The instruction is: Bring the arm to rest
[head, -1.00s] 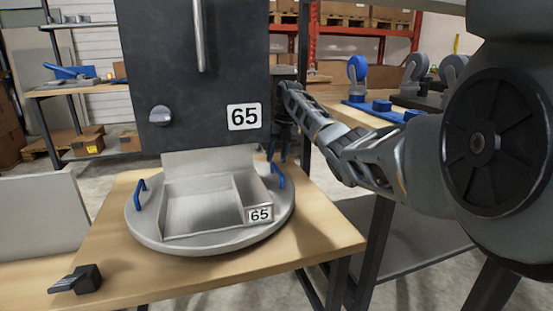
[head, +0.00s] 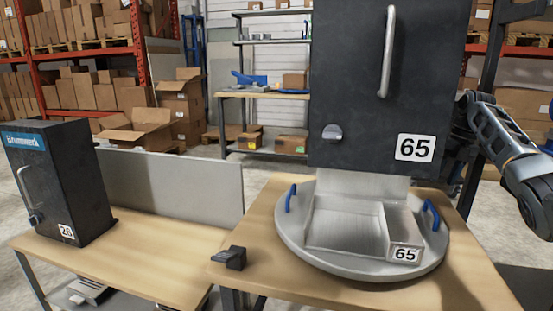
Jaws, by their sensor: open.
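My arm (head: 512,150) is at the right edge of the head view, beside the large dark dispenser (head: 365,85) marked 65. My gripper (head: 458,172) hangs down at the arm's far end, just right of and partly behind the dispenser. It is open, dark and small in the view. I see nothing held in it, though the fingertips are partly hidden. I cannot tell whether it touches the dispenser.
Below the dispenser, a metal tray (head: 345,228) marked 65 sits on a round plate (head: 300,249) with blue handles. A small black block (head: 230,258) lies left on the wooden table (head: 262,215). A smaller dispenser (head: 58,185) marked 26 stands on the left table.

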